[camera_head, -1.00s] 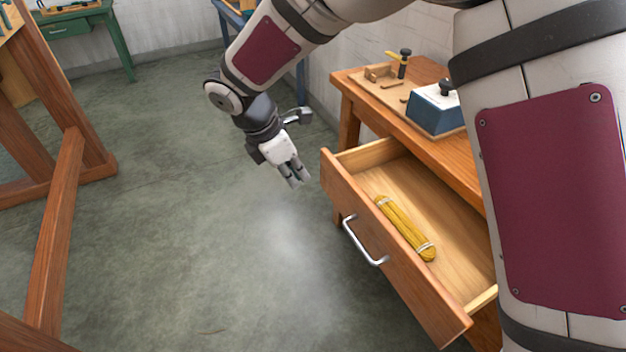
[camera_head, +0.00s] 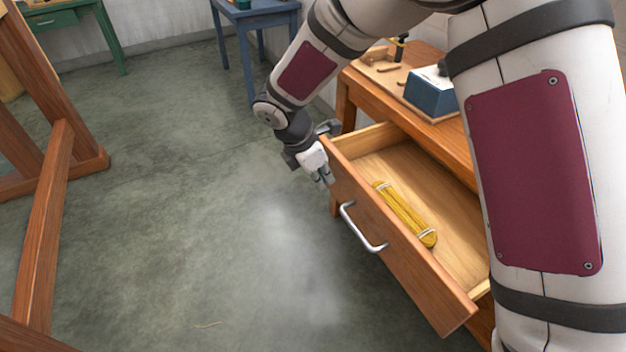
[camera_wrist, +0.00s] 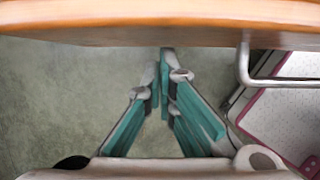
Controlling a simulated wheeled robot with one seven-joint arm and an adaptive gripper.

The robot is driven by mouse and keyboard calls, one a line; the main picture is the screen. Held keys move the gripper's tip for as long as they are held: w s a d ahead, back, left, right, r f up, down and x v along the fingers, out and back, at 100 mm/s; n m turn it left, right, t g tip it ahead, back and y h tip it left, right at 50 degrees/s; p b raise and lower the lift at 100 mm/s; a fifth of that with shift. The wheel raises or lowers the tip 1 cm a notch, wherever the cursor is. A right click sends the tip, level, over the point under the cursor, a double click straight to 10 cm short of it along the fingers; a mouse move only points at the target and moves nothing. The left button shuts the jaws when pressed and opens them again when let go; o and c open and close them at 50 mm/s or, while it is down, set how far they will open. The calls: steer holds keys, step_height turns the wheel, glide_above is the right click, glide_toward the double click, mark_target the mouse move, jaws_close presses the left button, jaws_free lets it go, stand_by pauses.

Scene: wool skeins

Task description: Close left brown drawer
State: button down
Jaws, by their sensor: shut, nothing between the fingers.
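The brown drawer (camera_head: 400,255) stands pulled open from the wooden table, with a yellow wool skein (camera_head: 405,215) lying inside it. Its silver bar handle (camera_head: 361,230) is on the front panel. My gripper (camera_head: 325,179) is shut and empty, close to the far end of the drawer's front, on its outer side. In the wrist view the fingertips of my gripper (camera_wrist: 165,52) reach the lower edge of the drawer front (camera_wrist: 150,22); I cannot tell whether they touch it. The handle (camera_wrist: 275,82) is to the right there.
The table top (camera_head: 432,128) holds a blue box (camera_head: 430,96) and a wooden board with small items. A blue table (camera_head: 255,15) and a green table (camera_head: 60,22) stand behind. A wooden frame (camera_head: 50,215) stands at left. The middle floor is clear.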

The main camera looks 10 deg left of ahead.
steer(key=shift+d, duration=0.15)
steer(key=p, duration=0.4)
glide_above(393, 167)
steer(key=shift+s, duration=0.15)
stand_by(0.5)
